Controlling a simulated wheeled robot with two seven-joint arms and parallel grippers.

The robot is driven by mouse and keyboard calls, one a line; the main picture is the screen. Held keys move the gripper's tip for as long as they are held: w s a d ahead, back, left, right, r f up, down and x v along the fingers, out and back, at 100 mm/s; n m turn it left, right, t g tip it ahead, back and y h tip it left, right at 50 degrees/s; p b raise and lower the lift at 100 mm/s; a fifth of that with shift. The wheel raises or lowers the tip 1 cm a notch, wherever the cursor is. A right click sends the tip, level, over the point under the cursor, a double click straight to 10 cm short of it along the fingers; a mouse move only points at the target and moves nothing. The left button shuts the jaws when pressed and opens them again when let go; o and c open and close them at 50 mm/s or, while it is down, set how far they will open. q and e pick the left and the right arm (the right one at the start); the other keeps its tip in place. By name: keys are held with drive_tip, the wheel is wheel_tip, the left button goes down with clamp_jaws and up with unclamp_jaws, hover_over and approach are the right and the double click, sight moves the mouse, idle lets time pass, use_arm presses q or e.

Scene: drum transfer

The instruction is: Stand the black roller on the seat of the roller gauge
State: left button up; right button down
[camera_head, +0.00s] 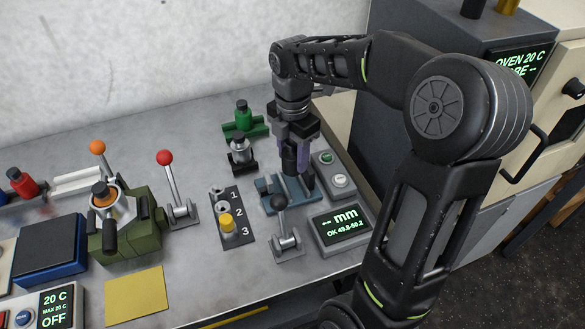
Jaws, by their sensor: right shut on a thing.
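My right gripper (296,168) points down over the roller gauge, its fingers shut on a dark upright cylinder, which looks like the black roller (289,158). The roller's upper part is hidden by the gripper. The gauge has a blue base (268,199), a lever with a black knob (280,203) in front and a display (340,225) reading "-- mm, OK 49.8-50.2". The roller's lower end is right over the blue base; I cannot tell whether it touches the seat. My left gripper is not in view.
A red-knobbed lever (165,158) and green fixture (132,236) stand farther left. A button box (340,180) is right.

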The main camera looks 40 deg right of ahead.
sight(293, 142)
drive_tip(key=shift+f, duration=0.35)
drive_tip(key=shift+f, duration=1.9)
drive_tip(key=shift+f, duration=0.15)
drive_tip(key=c, duration=0.7)
unclamp_jaws()
wheel_tip(293, 142, up, 12)
drive_tip(key=shift+r, duration=0.2)
